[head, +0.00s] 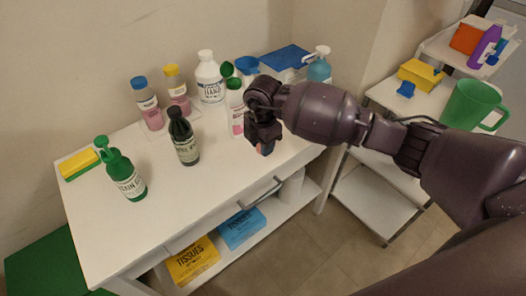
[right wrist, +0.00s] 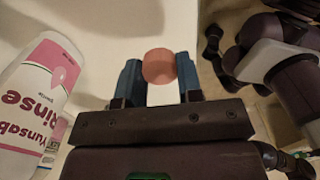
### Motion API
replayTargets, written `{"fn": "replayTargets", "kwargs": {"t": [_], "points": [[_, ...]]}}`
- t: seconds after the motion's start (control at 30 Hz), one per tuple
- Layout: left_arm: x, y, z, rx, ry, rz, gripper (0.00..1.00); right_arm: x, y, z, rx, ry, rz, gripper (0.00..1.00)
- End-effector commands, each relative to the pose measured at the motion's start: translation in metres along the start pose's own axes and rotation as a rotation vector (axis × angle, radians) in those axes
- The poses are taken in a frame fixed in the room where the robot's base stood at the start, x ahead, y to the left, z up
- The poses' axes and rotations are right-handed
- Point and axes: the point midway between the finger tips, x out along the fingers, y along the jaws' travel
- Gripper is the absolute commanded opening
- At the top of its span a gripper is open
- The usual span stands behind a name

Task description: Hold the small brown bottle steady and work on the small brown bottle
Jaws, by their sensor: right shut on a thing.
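My right gripper (head: 265,146) is over the front right part of the white cart top, left of the forearm. In the right wrist view its two blue fingers (right wrist: 160,80) are shut on a small, round, reddish-brown thing, which I take to be the small brown bottle (right wrist: 159,66) seen end-on. Its label and lower part are hidden. My left gripper is not in view.
A dark bottle (head: 184,139), a green pump bottle (head: 122,174), pink-liquid bottles (head: 148,104) and a white bottle (head: 209,80) stand on the cart top (head: 215,190). A white rinse bottle (right wrist: 38,95) is close left of the gripper. The front middle of the top is clear.

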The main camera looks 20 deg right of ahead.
Motion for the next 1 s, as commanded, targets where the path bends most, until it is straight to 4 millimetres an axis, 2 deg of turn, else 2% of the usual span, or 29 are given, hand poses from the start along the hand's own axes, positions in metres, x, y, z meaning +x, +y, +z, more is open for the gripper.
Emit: {"fn": "replayTargets", "kwargs": {"t": [0.03,0.2,0.5,0.7,1.0], "points": [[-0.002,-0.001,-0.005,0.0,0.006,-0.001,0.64,-0.018,0.001,0.0,-0.001,-0.003,0.009,0.12],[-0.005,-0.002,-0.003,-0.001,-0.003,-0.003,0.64,-0.064,0.001,0.001,0.0,-0.003,0.008,0.12],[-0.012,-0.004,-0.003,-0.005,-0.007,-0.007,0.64,-0.128,0.001,0.0,0.001,-0.002,0.005,0.12],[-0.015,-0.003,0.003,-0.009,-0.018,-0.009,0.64,-0.151,0.0,0.0,0.0,0.0,0.002,0.12],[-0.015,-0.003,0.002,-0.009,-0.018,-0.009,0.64,-0.158,0.0,0.0,0.0,0.0,0.0,0.12]]}}
